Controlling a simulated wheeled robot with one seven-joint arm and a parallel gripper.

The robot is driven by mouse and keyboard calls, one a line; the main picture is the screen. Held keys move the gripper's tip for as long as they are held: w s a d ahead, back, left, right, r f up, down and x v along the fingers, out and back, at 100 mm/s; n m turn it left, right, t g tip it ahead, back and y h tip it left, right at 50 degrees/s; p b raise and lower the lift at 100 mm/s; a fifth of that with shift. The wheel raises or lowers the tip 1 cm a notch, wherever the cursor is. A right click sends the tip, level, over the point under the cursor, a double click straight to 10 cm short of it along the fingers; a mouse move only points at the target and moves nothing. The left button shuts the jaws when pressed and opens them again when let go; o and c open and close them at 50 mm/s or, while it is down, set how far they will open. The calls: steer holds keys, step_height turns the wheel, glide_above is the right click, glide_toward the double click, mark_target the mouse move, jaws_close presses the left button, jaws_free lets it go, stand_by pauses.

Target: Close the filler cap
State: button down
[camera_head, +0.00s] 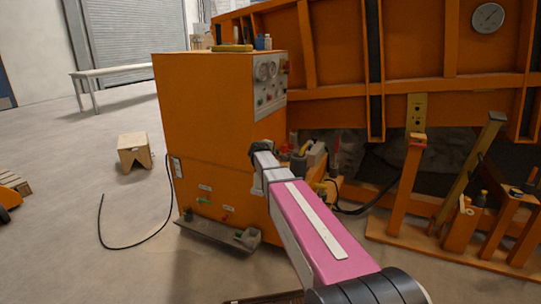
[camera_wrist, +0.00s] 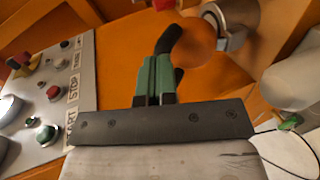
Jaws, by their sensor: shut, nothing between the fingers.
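The orange cabinet (camera_head: 205,110) stands left of centre in the head view. In the wrist view, my gripper (camera_wrist: 165,50) has green fingers with dark tips, held together and empty. It points at the cabinet's orange surface. A round metal fitting with a bright rim (camera_wrist: 236,38) shows just right of the fingertips; it may be the filler neck or its cap, but I cannot tell whether it is open. A blurred orange-brown round patch lies between it and the tips. In the head view, my arm reaches to the cabinet's right edge and the fingers are not clear.
A control panel (camera_wrist: 55,100) with buttons is left of my gripper in the wrist view. A pale blurred cylinder (camera_wrist: 295,80) is at right. The orange sandbed frame (camera_head: 345,50) stands right of the cabinet. A black cable (camera_head: 135,247) lies on the floor at left.

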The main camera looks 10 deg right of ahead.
steer(key=w+d+g+y, duration=0.1)
steer(key=w+d+r+g+y, duration=0.1)
steer(key=w, duration=0.1)
steer(key=shift+w+g, duration=0.1)
steer(key=shift+g, duration=0.3)
steer(key=w+d+g+y, duration=0.1)
steer(key=g, duration=0.1)
steer(key=w+d+f+g+y, duration=0.1)
steer(key=w+g, duration=0.1)
steer(key=w+d+g+y, duration=0.1)
steer(key=y, duration=0.1)
steer(key=shift+w+d+f+g, duration=0.3)
steer(key=shift+w+f+g, duration=0.05)
steer(key=shift+f+g, duration=0.05)
steer(key=shift+w+d+f, duration=0.25)
steer(key=shift+w+f, duration=0.05)
